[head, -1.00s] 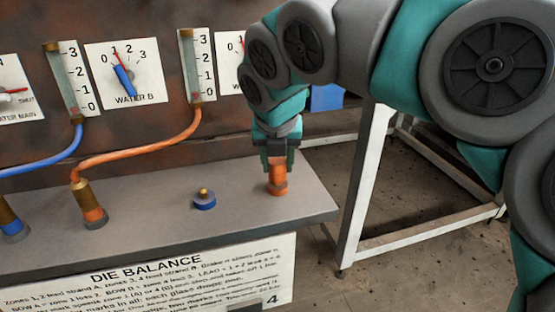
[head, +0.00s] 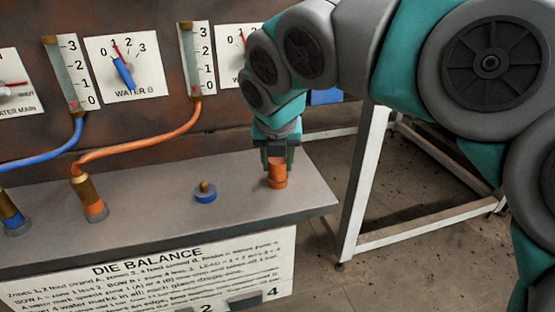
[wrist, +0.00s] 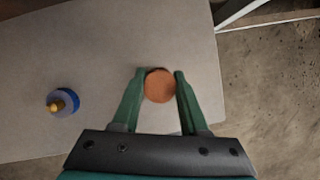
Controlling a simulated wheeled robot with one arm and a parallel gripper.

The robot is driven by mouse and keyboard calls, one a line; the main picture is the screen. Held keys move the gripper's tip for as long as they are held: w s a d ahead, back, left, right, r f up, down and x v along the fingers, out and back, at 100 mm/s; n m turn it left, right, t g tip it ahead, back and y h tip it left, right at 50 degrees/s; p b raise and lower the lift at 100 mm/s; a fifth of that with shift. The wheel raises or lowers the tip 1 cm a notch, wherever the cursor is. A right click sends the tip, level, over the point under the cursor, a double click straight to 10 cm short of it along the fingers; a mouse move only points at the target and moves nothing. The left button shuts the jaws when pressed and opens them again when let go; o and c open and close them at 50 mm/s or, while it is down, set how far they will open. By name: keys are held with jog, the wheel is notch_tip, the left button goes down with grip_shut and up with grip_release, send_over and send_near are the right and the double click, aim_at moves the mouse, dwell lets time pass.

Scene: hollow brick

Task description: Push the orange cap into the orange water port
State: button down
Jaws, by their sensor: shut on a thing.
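The orange cap (wrist: 160,85) shows as a round orange top between the fingers of my gripper (wrist: 160,88) in the wrist view. In the head view my gripper (head: 278,160) points down and is shut on the upright orange cap (head: 277,167). Directly below the cap is a wider orange collar (head: 278,184) on the grey shelf, which looks like the orange water port. The cap appears in line with it and close against it. The joint between them is too small to tell how deep the cap sits.
A blue collar with a brass stub (head: 205,192) stands to the left on the grey shelf (head: 150,205). Further left are an orange hose fitting (head: 91,200) and a blue one (head: 12,218). The shelf's right edge is close to my gripper. Gauges and dials line the wall behind.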

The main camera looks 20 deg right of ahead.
jog(key=shift+c, duration=1.8)
grip_release()
jog(key=d+v, duration=0.1)
jog(key=v, duration=0.6)
jog(key=shift+a+r, duration=0.35)
jog(key=shift+a, duration=0.2)
jog(key=shift+s, duration=0.3)
